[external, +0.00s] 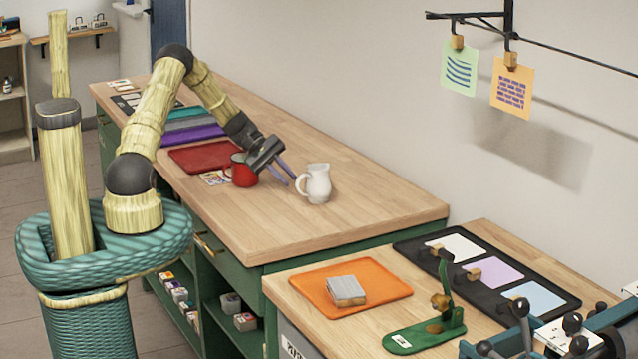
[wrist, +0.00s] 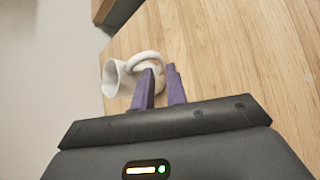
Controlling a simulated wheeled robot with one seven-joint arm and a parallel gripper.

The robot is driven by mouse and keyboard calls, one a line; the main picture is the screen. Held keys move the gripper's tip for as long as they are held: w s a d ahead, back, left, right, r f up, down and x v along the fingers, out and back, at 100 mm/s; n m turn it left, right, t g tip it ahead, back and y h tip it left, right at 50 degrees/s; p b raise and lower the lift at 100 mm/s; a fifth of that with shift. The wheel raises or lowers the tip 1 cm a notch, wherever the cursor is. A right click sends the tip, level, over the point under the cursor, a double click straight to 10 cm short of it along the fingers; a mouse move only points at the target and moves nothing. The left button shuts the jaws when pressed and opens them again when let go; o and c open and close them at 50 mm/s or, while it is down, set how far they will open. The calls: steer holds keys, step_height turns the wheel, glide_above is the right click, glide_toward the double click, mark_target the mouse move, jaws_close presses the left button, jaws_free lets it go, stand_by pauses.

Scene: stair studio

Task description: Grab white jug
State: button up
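The white jug (external: 318,186) stands upright on the wooden worktop, with its handle on the left side, toward my gripper. My gripper (external: 291,181) is just left of the jug, angled down, its purple fingers apart. In the wrist view the jug (wrist: 113,82) lies beyond the fingertips, and its curved handle shows above them. My gripper (wrist: 160,72) shows a narrow gap between its fingers there. The left finger covers part of the jug; I cannot tell whether the fingers touch the handle.
A red mug (external: 240,172) stands close behind my gripper, left of the jug. A red tray (external: 200,157) lies farther left. The worktop (external: 385,212) right of the jug is clear. An orange tray (external: 385,285) with a grey block is on the nearer bench.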

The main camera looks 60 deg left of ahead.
mark_target(300, 190)
steer(key=shift+w+d+f, duration=0.25)
steer(key=shift+d+f, duration=0.05)
steer(key=shift+d, duration=0.05)
steer(key=shift+p+x, duration=0.75)
steer(key=shift+x, duration=1.85)
steer(key=shift+a+f, duration=0.15)
jaws_close()
steer(key=shift+r+b, duration=0.75)
steer(key=shift+r, duration=4.25)
